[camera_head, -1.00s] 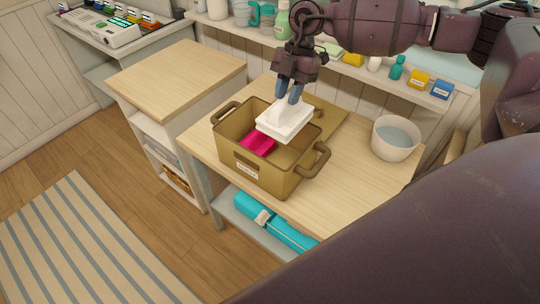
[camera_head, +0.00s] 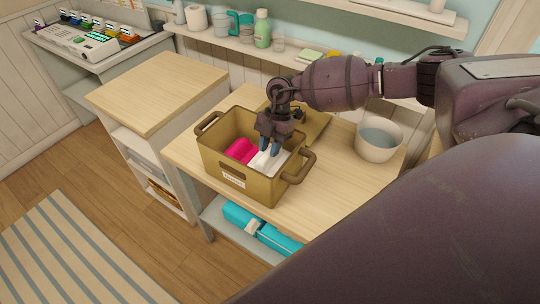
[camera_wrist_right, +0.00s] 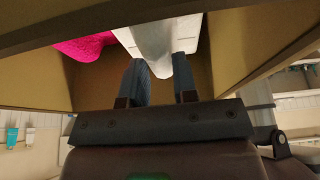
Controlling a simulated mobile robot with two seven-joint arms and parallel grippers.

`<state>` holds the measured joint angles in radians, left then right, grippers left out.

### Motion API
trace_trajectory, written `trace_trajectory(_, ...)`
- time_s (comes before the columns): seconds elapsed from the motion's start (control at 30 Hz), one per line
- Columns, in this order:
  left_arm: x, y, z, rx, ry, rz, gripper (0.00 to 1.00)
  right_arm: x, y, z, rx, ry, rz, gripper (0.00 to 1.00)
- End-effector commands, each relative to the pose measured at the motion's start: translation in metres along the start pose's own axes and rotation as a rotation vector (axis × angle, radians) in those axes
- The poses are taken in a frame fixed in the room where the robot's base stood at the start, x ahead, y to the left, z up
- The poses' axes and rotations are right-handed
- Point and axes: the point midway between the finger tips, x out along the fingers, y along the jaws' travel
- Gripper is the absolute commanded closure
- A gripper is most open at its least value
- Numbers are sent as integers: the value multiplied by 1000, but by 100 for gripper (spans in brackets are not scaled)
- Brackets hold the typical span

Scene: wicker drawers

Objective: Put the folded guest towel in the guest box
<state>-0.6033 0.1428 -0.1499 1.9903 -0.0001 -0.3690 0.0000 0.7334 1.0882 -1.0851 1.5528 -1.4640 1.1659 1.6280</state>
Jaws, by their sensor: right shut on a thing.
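The guest box (camera_head: 232,178) is a tan box with brown handles and a small white label on its front. It stands on the wooden table. The white folded towel (camera_head: 259,164) is inside the box, on the right of a pink cloth (camera_head: 240,151). My right gripper (camera_head: 270,151) reaches down into the box, shut on the towel's upper part. The right wrist view shows the towel (camera_wrist_right: 150,38) between the blue-grey fingers (camera_wrist_right: 160,82), with the pink cloth (camera_wrist_right: 85,47) beside it. Whether the towel touches the box floor is hidden. My left gripper is not in view.
A white bowl (camera_head: 378,140) stands on the table (camera_head: 325,185) to the right of the box. The box's lid (camera_head: 311,128) lies behind it. A shelf with bottles and cups runs along the wall. A turquoise roll (camera_head: 262,230) lies on the lower shelf.

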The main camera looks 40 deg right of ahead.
Motion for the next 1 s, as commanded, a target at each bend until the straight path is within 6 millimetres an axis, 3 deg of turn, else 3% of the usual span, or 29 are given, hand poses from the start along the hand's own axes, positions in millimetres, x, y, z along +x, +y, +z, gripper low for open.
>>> trace_trajectory(0.3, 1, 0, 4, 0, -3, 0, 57, 36, 0, 15, 2, 1, -1, 100)
trace_trajectory(0.67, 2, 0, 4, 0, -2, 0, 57, 39, 0, 16, 1, 0, 0, 100)
trace_trajectory(0.7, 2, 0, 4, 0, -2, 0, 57, 39, 0, 16, 1, 0, 0, 69)
trace_trajectory(0.83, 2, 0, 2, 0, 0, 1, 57, 39, 0, 16, 1, 0, -1, 49)
trace_trajectory(1.0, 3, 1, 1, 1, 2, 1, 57, 39, 0, 16, 1, 0, -1, 48)
